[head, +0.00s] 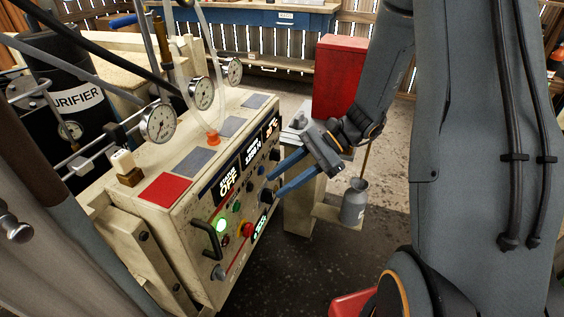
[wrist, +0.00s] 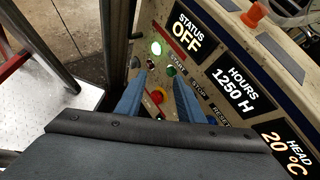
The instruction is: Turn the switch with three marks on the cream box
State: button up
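The cream box (head: 190,205) fills the left-centre of the head view, with its control panel facing right. A dark round knob (head: 266,196) sits on the panel's lower right part; its marks are too small to read. Smaller dark knobs (head: 274,155) lie above it, and I cannot tell which control has three marks. My gripper (head: 277,185) is open, its two blue fingers apart and pointing at the panel close to the dark knob. I cannot tell if they touch it. In the wrist view my gripper (wrist: 161,70) shows nothing clearly held, and the dark knob is not seen.
The panel carries a green lamp (head: 220,225), a red button (head: 247,229) and a black handle (head: 208,240). The status display (wrist: 187,36) reads OFF. Gauges (head: 159,122) stand on top. A red cabinet (head: 340,80) and a grey can (head: 355,202) stand beyond.

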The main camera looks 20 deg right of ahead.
jog(key=w+d+f+m+t+y+b, duration=0.3)
jog(key=w+d+f+m+t, duration=0.15)
jog(key=w, duration=0.45)
jog(key=m+t+b, duration=0.2)
jog(key=m+t, duration=0.4)
jog(key=t, duration=0.1)
send_near(276, 155)
jog(key=w+x, duration=0.1)
jog(key=x, duration=0.6)
jog(key=shift+w+r, duration=0.2)
jog(key=shift+r, duration=0.1)
grip_shut()
